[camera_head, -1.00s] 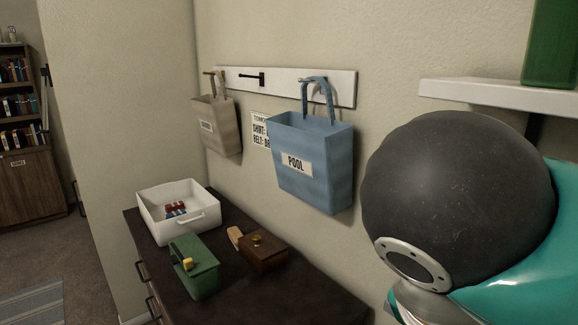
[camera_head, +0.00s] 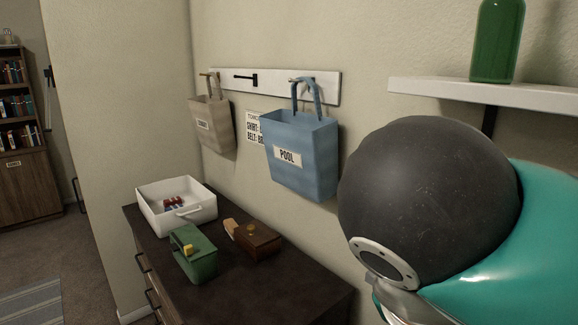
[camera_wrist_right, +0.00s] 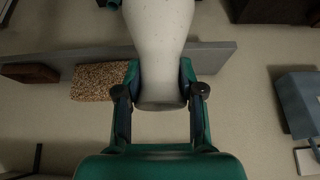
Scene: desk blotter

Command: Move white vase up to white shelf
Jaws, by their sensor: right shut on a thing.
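The white vase (camera_wrist_right: 160,50), pale with faint speckles, shows only in the right wrist view, and its upper part is cut off by the top edge. My right gripper (camera_wrist_right: 160,82) is shut on its narrow lower part, one finger on each side. The vase is hidden or outside the head view, where only my right arm shows at the right. The white shelf (camera_head: 450,92) is on the wall at upper right in the head view, above my right arm. My left gripper is not in view.
A green bottle (camera_head: 497,42) stands on the shelf. Blue (camera_head: 300,160) and beige (camera_head: 212,125) bags hang on a hook rail.

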